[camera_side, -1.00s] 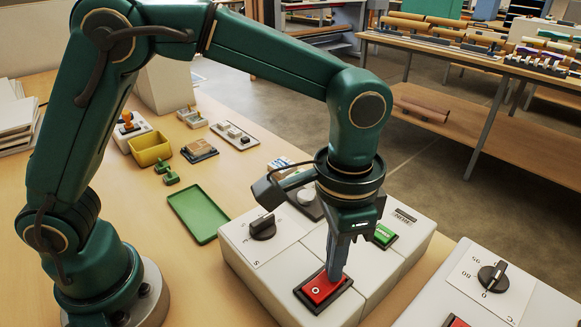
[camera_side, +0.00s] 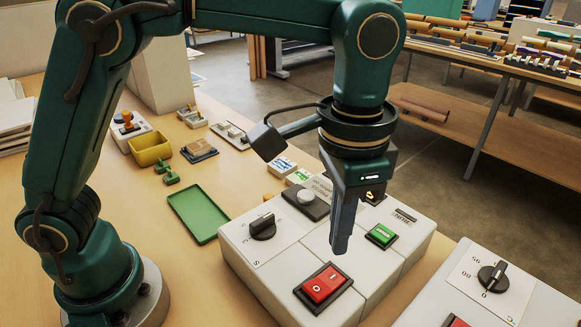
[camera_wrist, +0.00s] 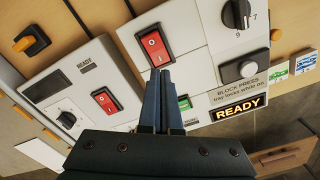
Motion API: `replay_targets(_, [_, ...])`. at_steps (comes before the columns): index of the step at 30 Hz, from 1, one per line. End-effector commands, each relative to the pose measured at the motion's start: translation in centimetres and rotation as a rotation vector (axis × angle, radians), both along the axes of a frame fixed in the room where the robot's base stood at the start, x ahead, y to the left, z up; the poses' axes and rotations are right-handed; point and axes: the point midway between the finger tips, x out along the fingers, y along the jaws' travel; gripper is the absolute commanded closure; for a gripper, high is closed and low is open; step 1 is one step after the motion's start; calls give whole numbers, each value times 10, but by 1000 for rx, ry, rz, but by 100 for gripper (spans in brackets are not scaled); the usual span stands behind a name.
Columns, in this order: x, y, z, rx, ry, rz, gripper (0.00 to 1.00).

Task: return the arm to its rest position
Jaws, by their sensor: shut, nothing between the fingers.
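My gripper (camera_side: 341,248) is shut and empty, with its fingers pointing down above the white machine (camera_side: 372,262). The fingertips hang apart from the red rocker switch (camera_side: 323,284), slightly above it in the side view. In the wrist view, my shut gripper (camera_wrist: 160,73) lies just below the same red switch (camera_wrist: 154,48) in the picture. My arm reaches out from its base at the left, bent over the table. No rest position is marked in view.
The machine carries a green button (camera_side: 381,236), a dark knob (camera_side: 263,227) and a round grey button (camera_side: 305,195). A lit READY sign (camera_wrist: 241,108) shows. A second white unit (camera_side: 475,285) stands at the right. A green tray (camera_side: 198,213) lies between base and machine.

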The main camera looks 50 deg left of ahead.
Motion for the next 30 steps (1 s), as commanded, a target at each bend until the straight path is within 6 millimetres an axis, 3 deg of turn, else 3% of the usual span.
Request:
replay_targets(6, [0,0,12,0,-1,0,100])
replay_targets(16, [1,1,14,0,-1,4,100])
replay_targets(19, [7,9,25,-19,-33,34,100])
replay_targets(23, [6,34,51,-48,-90,106,100])
replay_targets(30, [-18,94,79,-96,-220,274,100])
